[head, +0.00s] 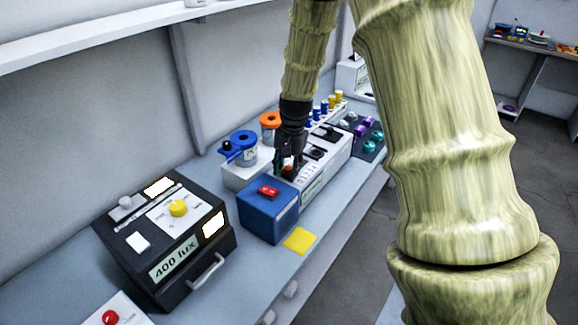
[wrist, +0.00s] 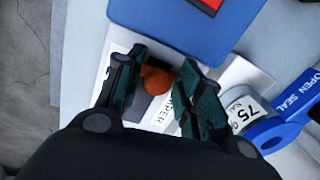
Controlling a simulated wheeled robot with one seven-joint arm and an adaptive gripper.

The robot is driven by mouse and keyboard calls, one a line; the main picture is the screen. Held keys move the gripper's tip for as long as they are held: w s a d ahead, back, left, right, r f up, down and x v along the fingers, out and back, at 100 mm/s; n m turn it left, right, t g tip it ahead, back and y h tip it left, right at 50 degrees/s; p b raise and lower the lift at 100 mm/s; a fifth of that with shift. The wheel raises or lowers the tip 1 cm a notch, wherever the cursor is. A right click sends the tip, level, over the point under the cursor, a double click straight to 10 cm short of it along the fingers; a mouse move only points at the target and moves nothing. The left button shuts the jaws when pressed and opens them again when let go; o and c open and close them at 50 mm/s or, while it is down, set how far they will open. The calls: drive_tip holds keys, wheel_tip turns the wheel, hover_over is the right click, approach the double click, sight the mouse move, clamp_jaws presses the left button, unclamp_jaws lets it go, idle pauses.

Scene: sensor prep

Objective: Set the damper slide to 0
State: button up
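The damper slide's orange knob (wrist: 156,80) sits on a white panel (wrist: 172,108) whose printed label shows only its end, "PER". In the head view the panel is the near end of a long white console (head: 322,180), and the knob is mostly hidden by the fingers. My gripper (head: 287,165) points down over this end. In the wrist view its two dark fingers (wrist: 164,60) stand on either side of the knob. The left finger is close to it, and a small gap shows at the right finger. The scale's numbers are too small to read.
A blue box (head: 268,210) with a red switch stands just in front. A blue-ringed jar (head: 240,144) and an orange-ringed jar (head: 270,122) stand behind. A black "400 lux" box (head: 165,240) is at left. A yellow note (head: 300,241) lies on the bench.

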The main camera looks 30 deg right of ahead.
drive_tip(key=shift+d, duration=0.1)
drive_tip(key=shift+r, duration=0.25)
wheel_tip(320, 180, up, 12)
drive_tip(key=s, duration=0.1)
drive_tip(key=shift+d+f, duration=0.25)
drive_tip(key=shift+d, duration=0.05)
idle(0.6)
